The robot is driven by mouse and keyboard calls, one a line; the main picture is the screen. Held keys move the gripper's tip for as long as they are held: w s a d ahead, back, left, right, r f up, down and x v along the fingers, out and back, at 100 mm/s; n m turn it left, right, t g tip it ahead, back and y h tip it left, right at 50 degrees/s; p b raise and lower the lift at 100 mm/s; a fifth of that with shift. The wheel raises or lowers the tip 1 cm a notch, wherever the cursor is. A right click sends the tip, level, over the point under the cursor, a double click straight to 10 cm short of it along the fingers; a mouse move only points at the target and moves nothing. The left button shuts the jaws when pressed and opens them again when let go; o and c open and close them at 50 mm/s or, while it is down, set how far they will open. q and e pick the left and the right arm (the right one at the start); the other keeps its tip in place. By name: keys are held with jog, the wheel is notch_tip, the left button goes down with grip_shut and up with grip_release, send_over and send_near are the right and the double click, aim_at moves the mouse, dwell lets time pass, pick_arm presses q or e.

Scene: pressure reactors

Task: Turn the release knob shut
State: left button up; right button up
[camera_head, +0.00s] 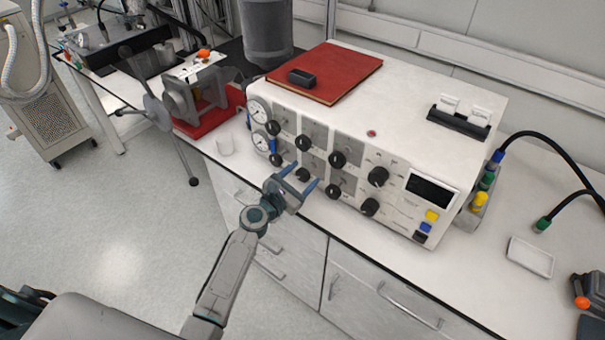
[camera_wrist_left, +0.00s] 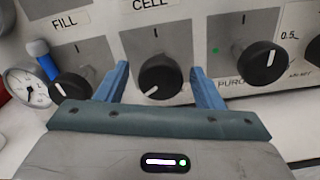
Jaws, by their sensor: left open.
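No label reading "release" is legible. My left gripper (camera_head: 302,175) is open in front of the lower knob row of the white panel (camera_head: 400,232). In the left wrist view its blue fingers (camera_wrist_left: 165,85) stand either side of a black knob (camera_wrist_left: 160,75) under the label "CELL". That knob's white mark points down and left. I cannot tell whether the fingers touch it. A knob under "FILL" (camera_wrist_left: 70,88) is to the left, its mark tilted. A knob by "PURGE" (camera_wrist_left: 264,62) is to the right, its mark near upright. My right gripper is not in view.
Two gauges (camera_head: 259,110) and blue-handled parts are at the panel's left. A red book (camera_head: 335,70) lies on top of the unit. A grey clamp-like device on a red base (camera_head: 210,124) stands left. A white tray (camera_head: 530,256) lies right.

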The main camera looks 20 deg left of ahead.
pick_arm(q)
jog(key=shift+w+d, duration=0.15)
jog(key=shift+w, duration=0.15)
jog(key=c, duration=0.9)
jog(key=shift+c, duration=0.3)
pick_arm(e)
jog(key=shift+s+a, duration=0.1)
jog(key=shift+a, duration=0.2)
